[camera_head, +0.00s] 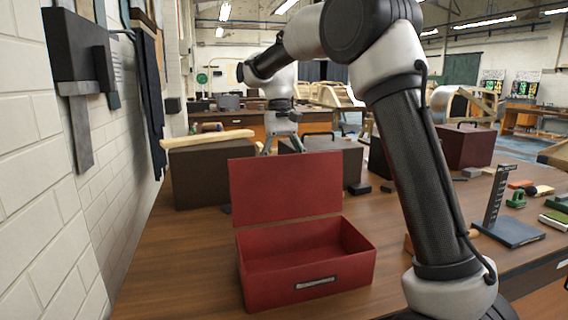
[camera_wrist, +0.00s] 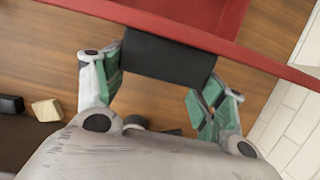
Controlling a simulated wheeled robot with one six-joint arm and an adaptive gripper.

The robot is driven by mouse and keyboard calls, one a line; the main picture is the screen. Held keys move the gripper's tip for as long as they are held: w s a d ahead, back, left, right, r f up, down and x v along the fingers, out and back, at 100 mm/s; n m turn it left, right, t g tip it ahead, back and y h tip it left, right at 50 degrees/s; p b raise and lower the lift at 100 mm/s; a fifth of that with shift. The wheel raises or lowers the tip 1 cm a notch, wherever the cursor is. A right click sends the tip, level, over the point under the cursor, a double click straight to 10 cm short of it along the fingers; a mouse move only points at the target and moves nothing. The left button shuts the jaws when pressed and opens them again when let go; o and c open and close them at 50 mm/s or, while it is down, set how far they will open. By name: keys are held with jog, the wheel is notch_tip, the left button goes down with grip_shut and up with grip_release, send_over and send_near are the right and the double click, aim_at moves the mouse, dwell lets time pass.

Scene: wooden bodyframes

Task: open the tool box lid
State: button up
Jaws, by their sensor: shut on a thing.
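The red tool box (camera_head: 306,292) stands on the wooden table, its hollow inside showing and a metal label on its front. Its red lid (camera_head: 285,188) stands raised, close to upright, at the back edge of the box. My gripper (camera_head: 282,145) is behind the lid's top edge, partly hidden by it. In the wrist view, my gripper (camera_wrist: 165,70) has its green-padded fingers on either side of a black handle (camera_wrist: 168,55) on the lid (camera_wrist: 245,57), shut on it. In the head view the lid hides the handle.
A dark box (camera_head: 205,178) with pale wood on top stands behind at left, near the white brick wall (camera_head: 35,190). A grey case (camera_head: 335,160) is behind the lid. A ruler stand (camera_head: 510,230) and small tools lie at right. Bare table (camera_head: 190,245) lies left of the box.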

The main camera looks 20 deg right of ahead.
jog(key=shift+f, duration=0.15)
jog(key=o, duration=1.5)
jog(key=v, duration=1.2)
